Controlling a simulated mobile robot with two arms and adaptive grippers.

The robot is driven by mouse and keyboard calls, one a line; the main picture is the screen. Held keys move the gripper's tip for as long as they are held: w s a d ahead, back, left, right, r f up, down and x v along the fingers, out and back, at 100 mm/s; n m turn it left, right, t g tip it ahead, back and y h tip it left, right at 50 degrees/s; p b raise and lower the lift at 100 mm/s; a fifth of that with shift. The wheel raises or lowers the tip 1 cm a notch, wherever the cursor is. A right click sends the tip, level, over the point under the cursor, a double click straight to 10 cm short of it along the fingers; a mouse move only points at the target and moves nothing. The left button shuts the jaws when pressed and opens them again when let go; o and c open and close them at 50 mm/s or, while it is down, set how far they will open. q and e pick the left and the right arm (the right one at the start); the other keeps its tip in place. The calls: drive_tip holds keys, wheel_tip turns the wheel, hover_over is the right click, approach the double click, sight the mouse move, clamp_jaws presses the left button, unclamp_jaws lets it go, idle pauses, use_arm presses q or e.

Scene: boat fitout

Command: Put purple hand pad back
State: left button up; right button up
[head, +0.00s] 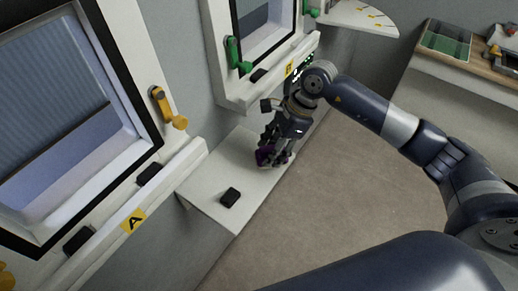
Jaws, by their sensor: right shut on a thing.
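My right gripper (272,154) is at the white shelf (222,178) below and between the two windows. It is shut on a small purple hand pad (263,155), mostly hidden by the fingers. The pad is at or just above the shelf surface; I cannot tell if it touches. A black pad (230,197) lies on the shelf in front of the gripper. My left gripper is not in view.
The left window has a yellow handle (166,107), a sill labelled A (133,221) and black blocks (151,174). The far window has a green handle (236,55) and a yellow sill label (289,68). A counter (470,78) stands at the right. Open floor (350,195) lies beside the shelf.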

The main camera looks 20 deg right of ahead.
sight(259, 155)
drive_tip(key=shift+w+a+p, duration=0.2)
drive_tip(key=shift+w+a, duration=0.2)
drive_tip(key=shift+a, duration=0.25)
drive_tip(key=shift+w+a+p, duration=0.15)
drive_tip(key=shift+w+a, duration=0.2)
drive_tip(key=shift+a, duration=0.25)
drive_tip(key=shift+w+a, duration=0.2)
drive_tip(key=shift+a, duration=0.05)
wheel_tip(259, 155, down, 3)
drive_tip(key=shift+f+p, duration=0.2)
drive_tip(key=shift+p, duration=0.65)
drive_tip(key=shift+f, duration=0.2)
drive_tip(key=o, duration=1.1)
drive_tip(key=b+v, duration=0.3)
drive_tip(key=v, duration=0.8)
drive_tip(key=shift+w+f+b, duration=0.1)
drive_tip(key=shift+b, duration=0.2)
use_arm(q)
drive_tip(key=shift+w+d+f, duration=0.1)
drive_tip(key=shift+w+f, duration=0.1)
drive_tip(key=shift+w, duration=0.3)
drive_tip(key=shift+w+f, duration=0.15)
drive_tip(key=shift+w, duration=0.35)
use_arm(e)
drive_tip(key=shift+d+r, duration=0.25)
drive_tip(key=shift+r, duration=0.35)
drive_tip(key=shift+f, duration=0.1)
